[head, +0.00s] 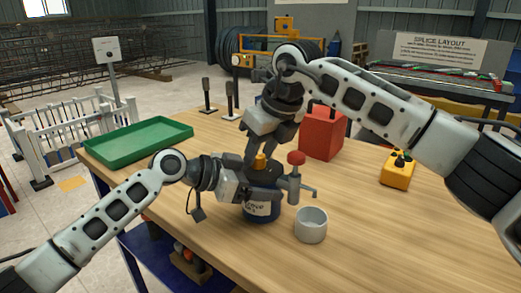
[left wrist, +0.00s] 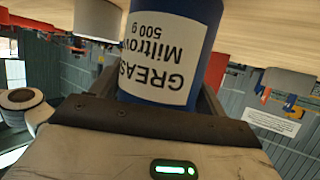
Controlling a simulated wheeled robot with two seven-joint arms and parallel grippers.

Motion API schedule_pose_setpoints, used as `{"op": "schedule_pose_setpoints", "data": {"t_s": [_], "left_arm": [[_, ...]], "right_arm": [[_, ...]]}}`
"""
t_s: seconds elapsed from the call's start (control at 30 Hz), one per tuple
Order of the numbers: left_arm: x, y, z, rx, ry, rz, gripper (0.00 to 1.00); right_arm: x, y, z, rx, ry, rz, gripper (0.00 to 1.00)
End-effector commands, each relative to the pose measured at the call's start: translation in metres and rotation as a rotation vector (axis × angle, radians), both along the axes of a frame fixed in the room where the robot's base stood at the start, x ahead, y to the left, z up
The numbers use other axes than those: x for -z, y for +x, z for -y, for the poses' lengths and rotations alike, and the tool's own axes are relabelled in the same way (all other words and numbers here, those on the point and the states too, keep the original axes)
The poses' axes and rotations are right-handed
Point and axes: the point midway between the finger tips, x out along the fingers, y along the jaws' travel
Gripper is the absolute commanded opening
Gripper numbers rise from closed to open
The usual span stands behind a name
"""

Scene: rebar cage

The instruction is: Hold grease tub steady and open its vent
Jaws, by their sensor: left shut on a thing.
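The grease tub (head: 262,210) is dark blue and stands upright on the table. In the left wrist view the tub (left wrist: 172,45) fills the space between my fingers, its white label upside down. My left gripper (head: 264,190) is shut around the tub's side. An orange cap (head: 260,161) shows on top of the tub; I cannot tell if it is the vent.
A grey cup (head: 311,225) stands right of the tub, below the tap spout. A green tray (head: 138,143) lies at the table's left end. A red box (head: 322,132) stands behind, and a yellow button box (head: 397,170) to the right. The front right of the table is clear.

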Motion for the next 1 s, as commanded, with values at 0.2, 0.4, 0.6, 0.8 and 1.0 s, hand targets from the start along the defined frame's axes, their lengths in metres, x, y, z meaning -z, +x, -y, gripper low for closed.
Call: {"op": "schedule_pose_setpoints", "data": {"t_s": [0.2,0.4,0.6,0.8,1.0], "left_arm": [[0.0004,0.0000,-0.0003,-0.001,0.000,-0.002,0.29],[0.0005,0.0000,-0.0003,-0.001,0.000,-0.002,0.29],[0.0005,0.0000,-0.0003,-0.001,0.000,-0.002,0.29],[0.0007,0.0000,-0.0004,0.000,0.001,-0.001,0.29],[0.0008,0.0001,-0.0005,0.000,0.002,-0.002,0.29]], "right_arm": [[-0.0003,-0.0001,0.0001,0.000,0.000,0.000,0.03],[-0.0007,0.0000,0.0003,0.005,0.000,0.000,0.03],[-0.0011,-0.0002,0.0003,0.051,0.000,0.000,0.03],[-0.0016,-0.0005,0.0001,0.169,-0.002,0.002,0.03],[-0.0018,-0.0013,-0.0010,0.344,-0.001,0.002,0.03]]}}
